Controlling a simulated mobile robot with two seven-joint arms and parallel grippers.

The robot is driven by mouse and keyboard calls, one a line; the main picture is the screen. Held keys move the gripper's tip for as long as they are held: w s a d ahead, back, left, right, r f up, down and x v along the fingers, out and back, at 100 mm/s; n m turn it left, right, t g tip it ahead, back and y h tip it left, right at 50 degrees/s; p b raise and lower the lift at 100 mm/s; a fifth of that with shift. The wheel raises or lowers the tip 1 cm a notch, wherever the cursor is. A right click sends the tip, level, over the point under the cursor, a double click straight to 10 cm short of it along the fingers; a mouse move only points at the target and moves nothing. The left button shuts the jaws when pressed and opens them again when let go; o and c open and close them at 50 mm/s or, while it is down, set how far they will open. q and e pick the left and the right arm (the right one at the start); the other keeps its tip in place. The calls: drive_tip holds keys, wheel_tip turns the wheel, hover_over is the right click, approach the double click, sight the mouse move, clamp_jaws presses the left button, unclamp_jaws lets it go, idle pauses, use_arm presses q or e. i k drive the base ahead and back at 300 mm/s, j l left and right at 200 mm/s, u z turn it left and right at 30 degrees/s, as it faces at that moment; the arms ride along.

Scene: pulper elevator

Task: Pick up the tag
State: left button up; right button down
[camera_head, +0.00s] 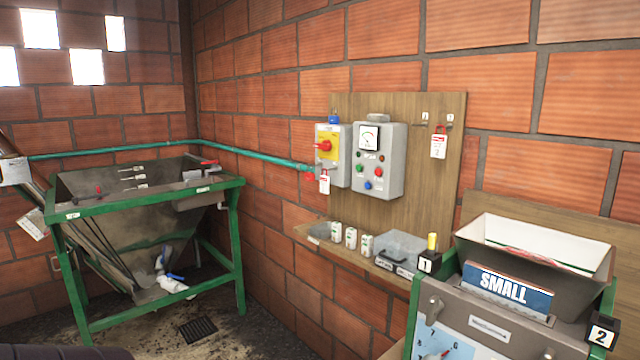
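A white tag (438,147) with small print and a red top hangs from a hook on the upper right of the wooden wall board (410,222). A second white tag (324,183) with red marking hangs below the yellow switch box (327,146), at the board's left edge. The print on both is too small to read. Neither of my grippers shows in the head view, and nothing is seen touching either tag.
A grey control box (378,180) sits between the tags. A narrow shelf (345,255) below holds several small white blocks and a clear-lidded case (401,247). A metal hopper marked SMALL (540,255) stands at right. A green-framed hopper (140,205) stands at left.

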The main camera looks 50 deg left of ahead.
sight(324, 180)
drive_tip(key=j, duration=0.65)
drive_tip(key=k+j+z, duration=0.1)
drive_tip(key=j, duration=0.55)
drive_tip(key=k+j, duration=0.1)
drive_tip(key=j, duration=0.55)
drive_tip(key=j+z, duration=0.1)
drive_tip(key=j, duration=1)
drive_tip(key=k+j, duration=0.1)
drive_tip(key=j, duration=0.35)
drive_tip(key=i+j, duration=0.1)
drive_tip(key=j, duration=0.3)
drive_tip(key=i+j+z, duration=0.1)
drive_tip(key=j, duration=0.35)
